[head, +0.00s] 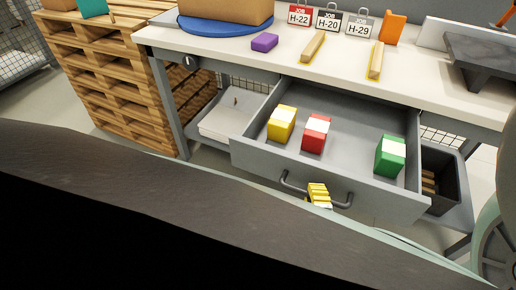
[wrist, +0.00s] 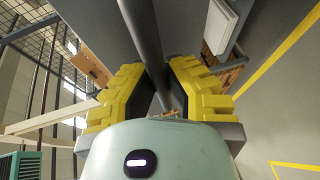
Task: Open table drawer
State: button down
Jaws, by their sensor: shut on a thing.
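The table drawer (head: 350,128) is grey and stands pulled out from under the white-topped table (head: 230,53). Its bar handle (head: 342,204) is on the front panel. My gripper (head: 318,195), with yellow fingers, is at the handle. In the wrist view the two yellow fingers (wrist: 157,92) are shut on the dark handle bar (wrist: 145,40), one on each side. Inside the drawer lie a yellow block (head: 282,124), a red block (head: 315,134) and a green block (head: 390,156), each with a white label. My arm hides much of the area below the drawer.
On the tabletop are a purple block (head: 265,42), two wooden strips (head: 312,47), job signs (head: 329,18) and an orange piece (head: 393,28). Stacked pallets (head: 105,70) stand at the left. A dark bin (head: 440,177) is right of the drawer.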

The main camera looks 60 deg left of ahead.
jog(key=c, duration=1)
grip_release()
jog(key=r, duration=0.8)
jog(key=shift+a+r, duration=0.2)
jog(key=shift+r, duration=0.1)
jog(key=shift+d+r, duration=0.15)
jog(key=shift+r, duration=0.55)
